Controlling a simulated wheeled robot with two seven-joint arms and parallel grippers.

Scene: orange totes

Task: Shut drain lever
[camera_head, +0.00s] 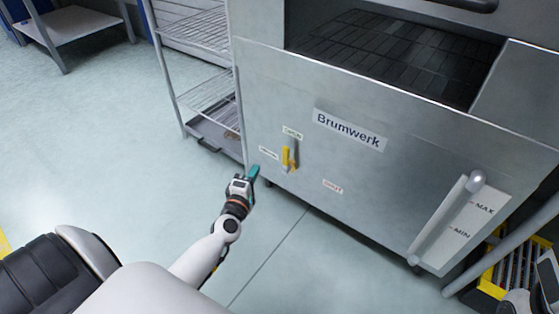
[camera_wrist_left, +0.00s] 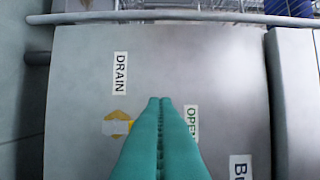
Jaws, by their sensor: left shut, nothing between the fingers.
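The drain lever (camera_head: 289,158) is a small yellow and grey handle low on the front of the steel machine, standing roughly upright toward the label above it. In the left wrist view its yellow part (camera_wrist_left: 118,125) shows left of the fingers; the rest is hidden behind them. A DRAIN label (camera_wrist_left: 120,72) and an OPEN label (camera_wrist_left: 191,122) are beside it. A red-lettered label (camera_head: 333,186), too small to read, sits lower right. My left gripper (camera_head: 254,172) has teal fingers shut together and empty, left of and below the lever in the head view, with no clear contact.
The Brumwerk machine front (camera_head: 380,190) fills the right side. A level gauge (camera_head: 447,220) with a rail stands out at its right. A wire shelf rack (camera_head: 208,95) stands close at the left. Open floor (camera_head: 120,150) lies left of my arm.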

